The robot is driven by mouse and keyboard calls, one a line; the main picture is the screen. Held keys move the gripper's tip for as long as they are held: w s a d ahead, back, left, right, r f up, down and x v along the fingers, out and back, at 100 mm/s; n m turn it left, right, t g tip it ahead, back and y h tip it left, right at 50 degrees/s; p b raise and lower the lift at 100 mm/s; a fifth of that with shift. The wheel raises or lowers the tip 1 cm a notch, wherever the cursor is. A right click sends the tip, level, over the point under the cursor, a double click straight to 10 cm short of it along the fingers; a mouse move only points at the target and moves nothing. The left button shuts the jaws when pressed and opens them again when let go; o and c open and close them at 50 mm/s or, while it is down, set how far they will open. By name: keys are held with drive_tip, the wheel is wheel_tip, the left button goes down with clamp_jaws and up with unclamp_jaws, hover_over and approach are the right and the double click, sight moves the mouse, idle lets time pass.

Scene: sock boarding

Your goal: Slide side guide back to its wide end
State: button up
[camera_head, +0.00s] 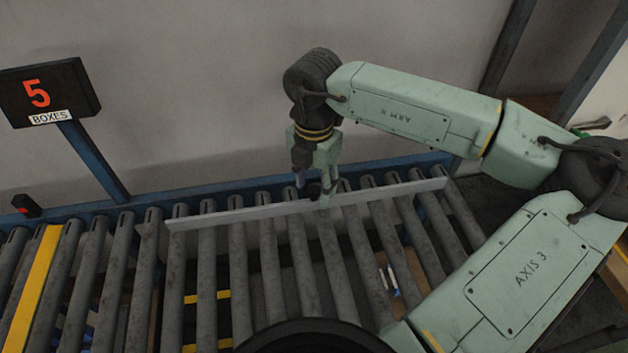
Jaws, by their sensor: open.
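The side guide (245,214) is a long, thin grey bar lying slantwise over the conveyor rollers.
The roller conveyor (102,275) has a blue back rail (230,187) against a grey wall. A sign reading "5 BOXES" (48,92) stands at the left, above a red button (26,206). My arm covers the right side.

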drive_tip(key=shift+f, duration=0.3)
drive_tip(key=shift+c, duration=0.5)
clamp_jaws()
